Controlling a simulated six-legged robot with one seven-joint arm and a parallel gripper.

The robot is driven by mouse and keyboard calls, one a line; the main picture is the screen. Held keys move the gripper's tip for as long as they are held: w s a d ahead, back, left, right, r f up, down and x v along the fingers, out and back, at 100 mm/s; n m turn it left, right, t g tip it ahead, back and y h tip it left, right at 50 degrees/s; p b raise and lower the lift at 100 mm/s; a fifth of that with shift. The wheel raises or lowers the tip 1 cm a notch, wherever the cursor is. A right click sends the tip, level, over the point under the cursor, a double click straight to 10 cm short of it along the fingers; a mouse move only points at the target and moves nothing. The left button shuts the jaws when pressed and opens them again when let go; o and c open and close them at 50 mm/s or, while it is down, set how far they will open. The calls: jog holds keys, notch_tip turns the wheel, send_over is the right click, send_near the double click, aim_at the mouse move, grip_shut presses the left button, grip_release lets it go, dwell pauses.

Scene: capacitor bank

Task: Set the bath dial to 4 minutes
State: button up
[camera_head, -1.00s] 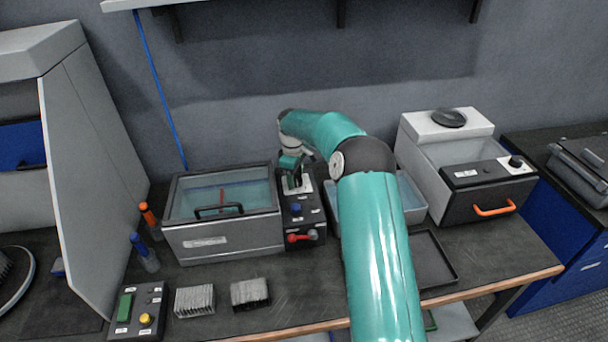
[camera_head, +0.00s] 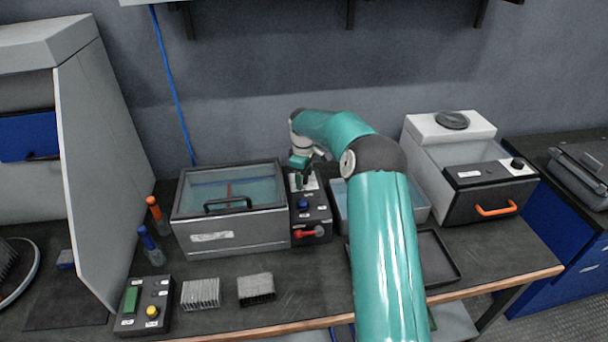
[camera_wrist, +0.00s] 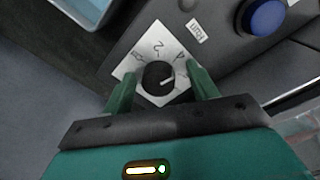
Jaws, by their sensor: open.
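The bath dial (camera_wrist: 159,78) is a round black knob with a white pointer line, on a white plate (camera_wrist: 152,42) with printed marks. The pointer points right and slightly up in the wrist view; a "2" is legible at the plate's top, the other marks are too small to read surely. My gripper (camera_wrist: 160,70) is open, with one green finger on each side of the dial; I cannot tell whether they touch it. In the head view my gripper (camera_head: 300,182) is over the back of the black control panel (camera_head: 312,213) and hides the dial.
The glass-lidded bath (camera_head: 232,222) stands left of the panel. A blue button (camera_head: 303,203) and a red lever (camera_head: 311,233) are on the panel, in front of the dial. A pale blue tray (camera_head: 421,210) and a white box with an orange handle (camera_head: 494,209) lie to the right.

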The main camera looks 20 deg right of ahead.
jog(key=shift+a+r, duration=0.3)
jog(key=shift+a, duration=0.35)
jog(key=shift+w+d+f, duration=0.15)
jog(key=shift+w+d, duration=0.05)
jog(key=shift+d, duration=0.2)
jog(key=shift+w+d+f, duration=0.15)
jog(key=shift+d, duration=0.2)
jog(key=shift+s+a+r, duration=0.15)
jog(key=shift+s+r, duration=0.05)
jog(key=shift+r, duration=0.05)
jog(key=shift+w+a, duration=0.1)
jog(key=shift+w+d+f, duration=0.15)
jog(key=shift+d, duration=0.05)
jog(key=shift+a+r, duration=0.15)
jog(key=shift+r, duration=0.15)
notch_tip(320, 180, up, 14)
jog(key=shift+s+a+f, duration=0.25)
jog(key=shift+s+a, duration=0.1)
jog(key=shift+a, duration=0.05)
